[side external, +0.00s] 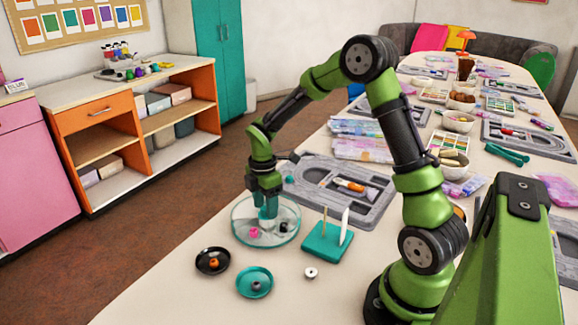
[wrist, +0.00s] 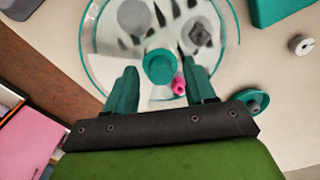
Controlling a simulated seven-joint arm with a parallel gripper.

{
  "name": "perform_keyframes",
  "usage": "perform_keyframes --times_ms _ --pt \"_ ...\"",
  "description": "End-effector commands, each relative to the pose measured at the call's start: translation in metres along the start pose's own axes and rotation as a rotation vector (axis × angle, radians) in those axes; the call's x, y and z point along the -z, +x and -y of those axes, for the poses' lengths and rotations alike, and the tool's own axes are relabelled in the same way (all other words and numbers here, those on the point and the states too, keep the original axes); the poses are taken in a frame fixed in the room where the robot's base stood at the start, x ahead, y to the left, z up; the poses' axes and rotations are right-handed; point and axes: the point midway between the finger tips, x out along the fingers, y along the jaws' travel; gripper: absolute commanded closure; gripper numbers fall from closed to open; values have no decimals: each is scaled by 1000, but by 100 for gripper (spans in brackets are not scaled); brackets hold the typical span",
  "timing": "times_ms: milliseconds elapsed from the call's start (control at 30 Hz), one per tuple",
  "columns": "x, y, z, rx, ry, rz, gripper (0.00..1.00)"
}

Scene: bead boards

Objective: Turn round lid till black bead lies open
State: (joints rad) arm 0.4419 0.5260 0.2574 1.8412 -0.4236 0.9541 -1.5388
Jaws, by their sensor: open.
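A round, clear dish with a see-through lid (side external: 290,212) stands on the table; its rim shows in the wrist view (wrist: 88,35). A teal knob (wrist: 160,66) rises from the lid's middle. My gripper (wrist: 161,72) is open, pointing down, with one finger on each side of the knob; gaps show on both sides. A pink bead (side external: 254,232) lies near the dish's front and shows beside the right finger in the wrist view (wrist: 179,86). A black bead (side external: 284,228) is at the dish's right; I cannot tell whether the lid covers it.
A white bead (side external: 310,272) lies nearby. A teal block (side external: 325,250) with upright pegs stands close on the right. Grey boards (side external: 330,208) lie behind.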

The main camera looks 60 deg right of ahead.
Motion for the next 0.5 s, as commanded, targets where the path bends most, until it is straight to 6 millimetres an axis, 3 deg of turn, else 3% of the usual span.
perform_keyframes --times_ms 500 --pt "0 0 1 -1 804 -17 45"
